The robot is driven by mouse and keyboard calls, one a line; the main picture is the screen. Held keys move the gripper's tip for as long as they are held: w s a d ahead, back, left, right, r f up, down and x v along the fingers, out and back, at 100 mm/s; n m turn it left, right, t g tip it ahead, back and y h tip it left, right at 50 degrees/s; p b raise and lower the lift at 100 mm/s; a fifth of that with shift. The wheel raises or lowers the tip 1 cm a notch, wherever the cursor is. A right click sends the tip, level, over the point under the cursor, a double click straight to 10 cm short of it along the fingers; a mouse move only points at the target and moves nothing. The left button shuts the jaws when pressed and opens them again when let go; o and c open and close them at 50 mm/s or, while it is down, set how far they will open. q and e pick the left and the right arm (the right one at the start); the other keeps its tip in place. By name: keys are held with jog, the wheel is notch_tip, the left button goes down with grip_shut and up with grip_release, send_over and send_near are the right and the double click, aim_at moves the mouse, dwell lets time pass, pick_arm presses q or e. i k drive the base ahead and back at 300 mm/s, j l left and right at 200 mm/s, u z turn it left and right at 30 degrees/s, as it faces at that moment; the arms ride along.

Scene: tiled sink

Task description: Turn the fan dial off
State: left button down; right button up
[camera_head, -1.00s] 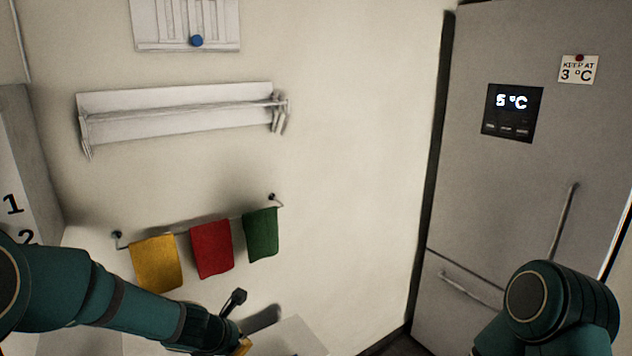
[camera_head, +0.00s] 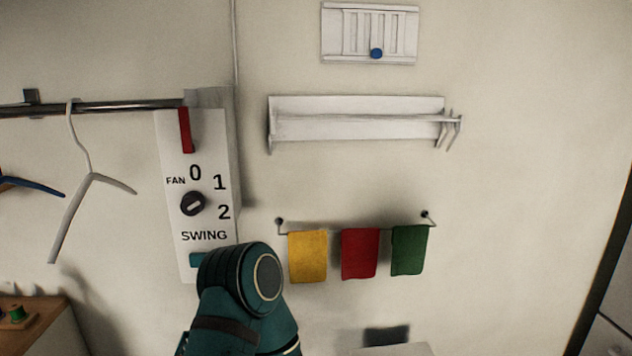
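The fan dial (camera_head: 193,203) is a round black knob with a short white bar, on the front of a white wall-mounted control panel (camera_head: 170,235). The panel is marked FAN, 0, 1, 2 and SWING. The white bar slants slightly up to the right, away from the 0; I cannot tell exactly which number it marks. A teal link of my arm rises at the bottom centre, in front of the panel's lower edge. Neither gripper is in view.
A red strip (camera_head: 186,130) is on the panel's top. A metal rail (camera_head: 95,107) with a white hanger (camera_head: 75,185) is at left. A white shelf (camera_head: 355,128) and yellow (camera_head: 307,257), red (camera_head: 360,254) and green (camera_head: 409,250) towels hang right of the panel.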

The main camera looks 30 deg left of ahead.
aim_at(192, 203)
jog(key=u, duration=1.4)
